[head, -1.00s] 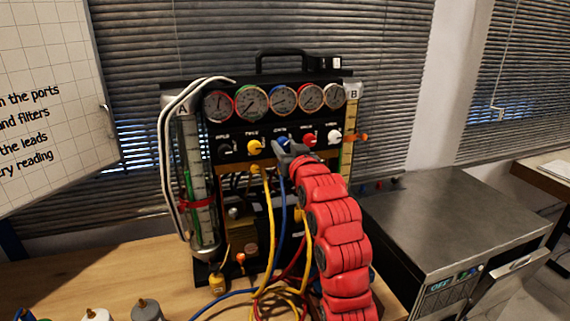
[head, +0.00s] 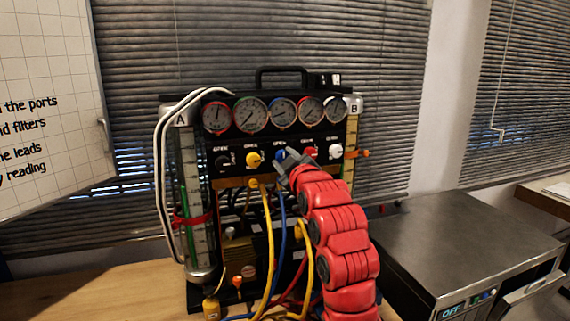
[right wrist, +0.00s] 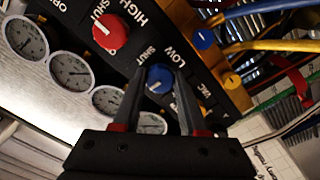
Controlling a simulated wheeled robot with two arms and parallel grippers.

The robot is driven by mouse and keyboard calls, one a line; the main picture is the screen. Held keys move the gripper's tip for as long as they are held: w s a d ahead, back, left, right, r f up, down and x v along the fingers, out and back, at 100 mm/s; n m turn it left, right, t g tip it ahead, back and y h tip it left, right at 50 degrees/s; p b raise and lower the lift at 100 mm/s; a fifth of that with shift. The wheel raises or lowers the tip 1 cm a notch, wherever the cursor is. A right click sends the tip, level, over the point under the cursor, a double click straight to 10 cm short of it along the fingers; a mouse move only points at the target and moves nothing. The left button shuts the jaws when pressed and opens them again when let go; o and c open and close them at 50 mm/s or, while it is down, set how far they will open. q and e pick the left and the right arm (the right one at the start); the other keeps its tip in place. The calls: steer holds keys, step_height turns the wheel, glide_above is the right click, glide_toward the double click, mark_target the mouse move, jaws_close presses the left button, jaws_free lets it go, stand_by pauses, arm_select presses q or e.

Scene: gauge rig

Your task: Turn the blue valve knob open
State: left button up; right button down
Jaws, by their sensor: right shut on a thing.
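The blue valve knob (right wrist: 158,80) sits on the black panel of the gauge rig, between the two fingers of my right gripper (right wrist: 160,90) in the right wrist view. The fingers are shut on its sides. Its white pointer mark is visible, and the label beside it reads "LOW" and "SHUT". In the head view my right gripper (head: 290,160) covers most of the blue knob (head: 279,155), and only a bit of blue shows. My left gripper is not in view.
Beside it are a yellow knob (head: 254,159), a red knob (head: 309,153) and a white knob (head: 335,152). A row of gauges (head: 283,114) sits above. Yellow, blue and red hoses hang below. A metal-topped unit (head: 470,245) stands at right.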

steer(key=shift+n, duration=0.4)
steer(key=shift+c, duration=2.2)
jaws_free()
steer(key=b+v, duration=0.3)
steer(key=v, duration=1.4)
steer(key=shift+s, duration=0.2)
